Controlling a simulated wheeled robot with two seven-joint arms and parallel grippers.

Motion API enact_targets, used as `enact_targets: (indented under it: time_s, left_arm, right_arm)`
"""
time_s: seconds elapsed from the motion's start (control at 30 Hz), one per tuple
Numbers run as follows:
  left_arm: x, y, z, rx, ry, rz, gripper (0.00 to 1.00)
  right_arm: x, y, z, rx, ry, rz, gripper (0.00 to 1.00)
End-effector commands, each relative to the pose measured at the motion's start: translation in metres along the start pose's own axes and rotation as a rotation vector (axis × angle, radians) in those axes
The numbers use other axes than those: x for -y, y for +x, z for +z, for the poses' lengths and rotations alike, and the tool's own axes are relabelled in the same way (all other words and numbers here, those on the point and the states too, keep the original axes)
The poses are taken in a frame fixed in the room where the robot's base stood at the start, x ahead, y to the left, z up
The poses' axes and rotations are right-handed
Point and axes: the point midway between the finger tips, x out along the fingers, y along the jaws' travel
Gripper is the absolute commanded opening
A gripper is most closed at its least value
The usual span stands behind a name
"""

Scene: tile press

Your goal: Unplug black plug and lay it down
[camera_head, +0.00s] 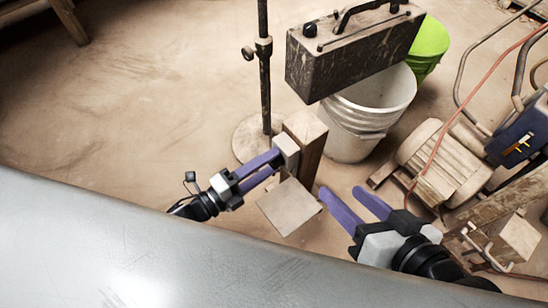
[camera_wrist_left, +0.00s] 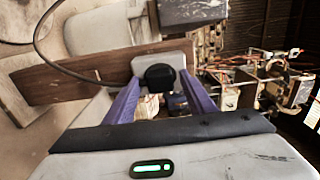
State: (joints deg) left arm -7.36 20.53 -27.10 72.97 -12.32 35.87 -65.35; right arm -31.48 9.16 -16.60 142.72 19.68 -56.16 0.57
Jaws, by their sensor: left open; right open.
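In the left wrist view a round black plug (camera_wrist_left: 160,77) sits against a light grey socket box (camera_wrist_left: 146,66). The box is fixed to a brown wooden post (camera_wrist_left: 75,78). A thin dark cable (camera_wrist_left: 62,66) loops from the plug side to the upper left. My left gripper (camera_wrist_left: 159,88) is open, with one purple finger on each side of the plug; I cannot tell whether they touch it. In the head view the socket box (camera_head: 287,150) is on the post (camera_head: 310,140), and the plug is hidden at my left gripper (camera_head: 270,165). My right gripper (camera_head: 352,194) is open and empty.
A flat square plate (camera_head: 289,207) lies between the grippers, below the post. A dark pole stand (camera_head: 265,80) is behind. A dark toolbox (camera_head: 345,50), white bucket (camera_head: 355,140) and green bucket (camera_head: 428,45) are at the back; a motor machine (camera_head: 445,165) is right.

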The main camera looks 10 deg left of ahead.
Motion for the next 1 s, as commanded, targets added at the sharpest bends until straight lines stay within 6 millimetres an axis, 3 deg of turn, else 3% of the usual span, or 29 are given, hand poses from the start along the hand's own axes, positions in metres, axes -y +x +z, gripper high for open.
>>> enact_targets:
  time_s: [0.5, 0.8, 1.0]
  left_arm:
    - [0.0001, -0.0001, -0.0001, 0.0, -0.001, 0.0, 0.5]
    - [0.0002, -0.0001, -0.0001, 0.0, -0.001, 0.0, 0.01]
    - [0.0006, -0.0022, -0.0001, 0.0, -0.001, -0.001, 0.0]
  right_arm:
    - [0.0001, -0.0002, 0.0001, 0.001, 0.0, 0.0, 0.5]
    - [0.0005, -0.0009, -0.0012, -0.002, -0.001, 0.0, 0.5]
    - [0.0009, -0.0018, -0.0026, -0.003, -0.001, 0.0, 0.5]
